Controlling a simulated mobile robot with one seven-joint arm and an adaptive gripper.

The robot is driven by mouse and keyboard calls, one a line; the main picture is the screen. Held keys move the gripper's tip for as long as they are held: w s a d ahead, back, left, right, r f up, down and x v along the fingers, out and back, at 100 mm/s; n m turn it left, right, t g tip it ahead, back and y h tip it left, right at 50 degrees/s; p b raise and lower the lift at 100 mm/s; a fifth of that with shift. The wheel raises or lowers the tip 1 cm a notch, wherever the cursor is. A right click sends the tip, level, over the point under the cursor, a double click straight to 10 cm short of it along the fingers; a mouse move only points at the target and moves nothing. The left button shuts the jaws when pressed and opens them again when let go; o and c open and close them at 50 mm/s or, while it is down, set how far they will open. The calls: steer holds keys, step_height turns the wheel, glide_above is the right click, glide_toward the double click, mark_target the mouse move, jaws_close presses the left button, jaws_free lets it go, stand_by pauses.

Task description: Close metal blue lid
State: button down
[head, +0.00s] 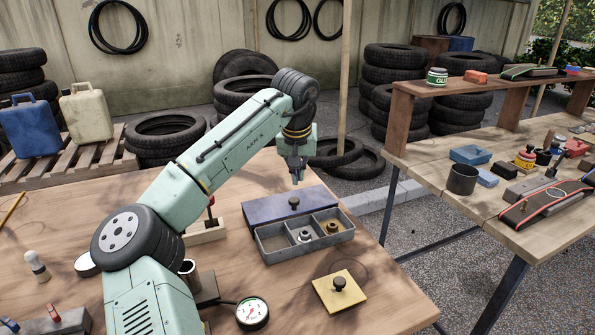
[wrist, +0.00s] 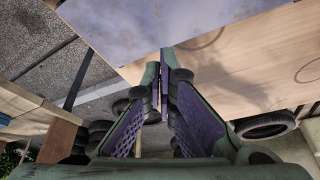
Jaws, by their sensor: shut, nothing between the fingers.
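The metal blue lid (head: 268,209) with a dark knob (head: 294,203) is at the back edge of an open grey metal box (head: 278,255). I cannot tell whether it is joined to the box or lies beside it. The box has three compartments, with small metal and brass parts in them. My gripper (head: 297,180) is above the lid's far side, pointing down, shut and empty. In the wrist view its fingertips (wrist: 165,58) are together, near the edge of a blue-grey surface (wrist: 150,25) that looks like the lid.
A yellow plate with a black knob (head: 328,297) lies in front of the box. A pressure gauge (head: 252,313) and a wooden block with a red-handled tool (head: 206,234) are to its left. The wooden table (head: 385,275) is bare to the box's right. A second bench (head: 480,205) stands farther right.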

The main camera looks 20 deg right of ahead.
mark_target(298, 196)
steer(key=shift+s+a+f+b, duration=0.1)
steer(key=shift+s+a+b, duration=0.15)
steer(key=shift+s+b, duration=0.35)
steer(key=shift+s+a+f+b, duration=0.1)
steer(key=shift+s+a+b, duration=0.2)
steer(key=shift+s+b, duration=0.25)
steer(key=shift+s+a+f+b, duration=0.1)
steer(key=shift+s+a+b, duration=0.15)
steer(key=shift+s+b, duration=0.35)
steer(key=shift+r+p, duration=0.15)
steer(key=shift+p, duration=0.4)
